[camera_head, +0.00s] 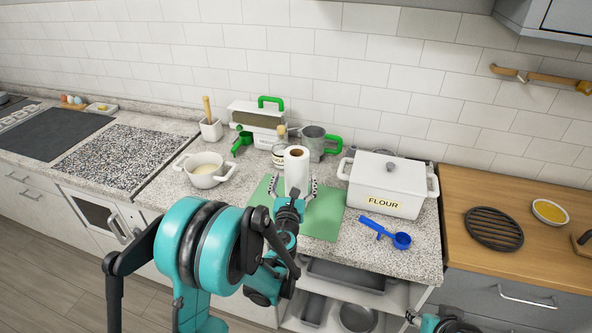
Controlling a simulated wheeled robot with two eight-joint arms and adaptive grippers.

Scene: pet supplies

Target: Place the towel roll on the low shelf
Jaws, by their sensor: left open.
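The white towel roll (296,168) stands upright on the green mat (323,215) on the speckled counter. My left gripper (296,186) reaches in at the roll from the front, with its open fingers on either side of it. I cannot tell whether the fingers touch the roll. The low shelf (398,297) is in the open cabinet under the counter, below and to the right of the roll. Part of the shelf is hidden by my left arm. My right gripper is not clearly seen; only a part of my right arm shows at the bottom edge.
A white flour box (388,186) and a blue scoop (385,232) are right of the mat. A white pot (204,170) is left; a metal cup (313,141) and jar (280,152) stand behind. Trays and a round pan (357,318) occupy the cabinet.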

